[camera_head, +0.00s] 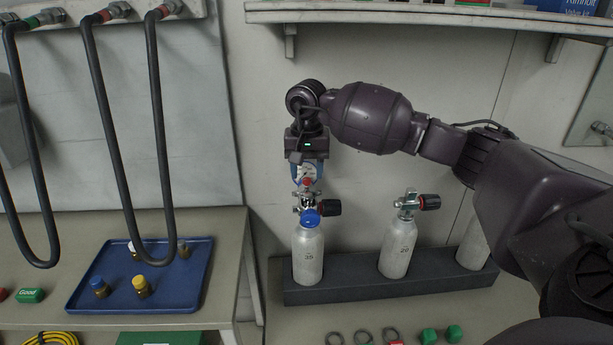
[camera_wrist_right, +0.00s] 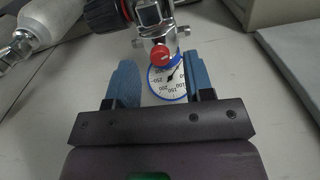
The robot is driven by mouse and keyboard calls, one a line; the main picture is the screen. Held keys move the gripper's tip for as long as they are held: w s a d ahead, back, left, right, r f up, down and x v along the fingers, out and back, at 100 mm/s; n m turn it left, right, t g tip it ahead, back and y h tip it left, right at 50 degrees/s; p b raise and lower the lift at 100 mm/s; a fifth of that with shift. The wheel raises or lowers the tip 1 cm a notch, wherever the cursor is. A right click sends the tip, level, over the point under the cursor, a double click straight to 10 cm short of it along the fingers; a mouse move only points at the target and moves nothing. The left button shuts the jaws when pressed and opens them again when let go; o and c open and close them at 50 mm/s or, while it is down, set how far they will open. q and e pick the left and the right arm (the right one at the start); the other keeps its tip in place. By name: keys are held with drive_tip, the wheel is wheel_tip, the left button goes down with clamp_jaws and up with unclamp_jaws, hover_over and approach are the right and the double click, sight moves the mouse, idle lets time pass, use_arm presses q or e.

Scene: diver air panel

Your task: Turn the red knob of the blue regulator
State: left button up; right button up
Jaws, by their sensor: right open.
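The regulator (camera_head: 308,200) is mounted on the white cylinder (camera_head: 308,257) at the left of the rack and has a blue round part at its front. Its red knob (camera_wrist_right: 160,53) shows in the right wrist view beside a white, blue-rimmed dial (camera_wrist_right: 168,84). The knob also shows small in the head view (camera_head: 308,182). My right gripper (camera_head: 308,173) is above the regulator, pointing down. Its blue fingers are open in the right wrist view (camera_wrist_right: 160,72), with the dial between them and the knob near the fingertips. I cannot tell whether they touch anything. My left gripper is out of view.
A second cylinder with a valve (camera_head: 398,248) stands to the right in the dark rack (camera_head: 340,291), and a third is partly behind my arm. A blue tray (camera_head: 85,285) with small bottles is at left. Hoses (camera_head: 160,150) hang above it. A shelf (camera_head: 430,17) is overhead.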

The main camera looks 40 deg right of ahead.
drive_tip(key=shift+f, duration=0.95)
clamp_jaws()
